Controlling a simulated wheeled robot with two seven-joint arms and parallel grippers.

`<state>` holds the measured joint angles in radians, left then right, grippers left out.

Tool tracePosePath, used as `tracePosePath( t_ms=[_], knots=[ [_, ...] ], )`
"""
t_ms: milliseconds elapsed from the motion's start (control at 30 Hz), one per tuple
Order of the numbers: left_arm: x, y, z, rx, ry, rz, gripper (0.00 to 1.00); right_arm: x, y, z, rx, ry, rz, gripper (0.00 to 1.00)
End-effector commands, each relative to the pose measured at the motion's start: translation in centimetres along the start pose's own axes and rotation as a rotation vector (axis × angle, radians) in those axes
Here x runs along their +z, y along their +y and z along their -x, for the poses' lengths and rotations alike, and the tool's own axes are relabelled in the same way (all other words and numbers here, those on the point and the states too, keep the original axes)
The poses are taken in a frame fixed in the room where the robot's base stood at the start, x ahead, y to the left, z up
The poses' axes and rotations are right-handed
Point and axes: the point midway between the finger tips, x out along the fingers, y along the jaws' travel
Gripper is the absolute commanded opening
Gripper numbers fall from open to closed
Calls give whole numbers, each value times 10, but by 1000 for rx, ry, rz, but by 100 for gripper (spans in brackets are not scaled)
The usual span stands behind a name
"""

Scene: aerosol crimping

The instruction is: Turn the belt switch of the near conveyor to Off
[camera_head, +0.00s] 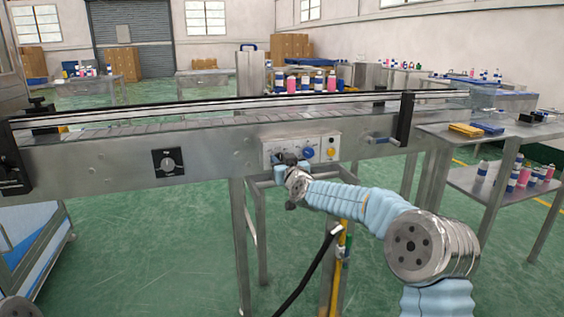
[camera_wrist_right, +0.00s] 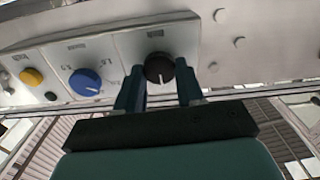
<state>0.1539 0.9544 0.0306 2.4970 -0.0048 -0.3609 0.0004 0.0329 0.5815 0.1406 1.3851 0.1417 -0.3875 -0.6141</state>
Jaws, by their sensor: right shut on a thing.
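The near conveyor (camera_head: 210,140) runs across the head view with a pale control panel (camera_head: 328,143) on its front side. In the right wrist view, a black rotary knob (camera_wrist_right: 158,66) with a light pointer mark sits on the panel. My right gripper (camera_wrist_right: 158,88) has its two fingers on either side of this knob and is shut on it. In the head view the gripper (camera_head: 287,164) hides most of the knob. Its label is too small to read. My left gripper is not in view.
A blue knob (camera_head: 308,152) and a yellow button (camera_head: 331,151) sit beside the black knob. A separate grey rotary switch (camera_head: 168,163) is farther left on the conveyor side. Bottles (camera_head: 305,84) stand behind the belt. A steel table (camera_head: 470,136) stands at the right.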

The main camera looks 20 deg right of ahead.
Motion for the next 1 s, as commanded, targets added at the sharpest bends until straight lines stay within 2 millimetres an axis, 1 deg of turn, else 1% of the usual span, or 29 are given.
tracePosePath(
  t_ms=[267,700,1000],
  knots=[
    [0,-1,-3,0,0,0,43,0,-2,0,-2,1,190,7],
    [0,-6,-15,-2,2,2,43,2,-3,0,-1,1,576,7],
    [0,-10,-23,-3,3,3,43,3,-3,0,-1,0,754,7]
  ],
)
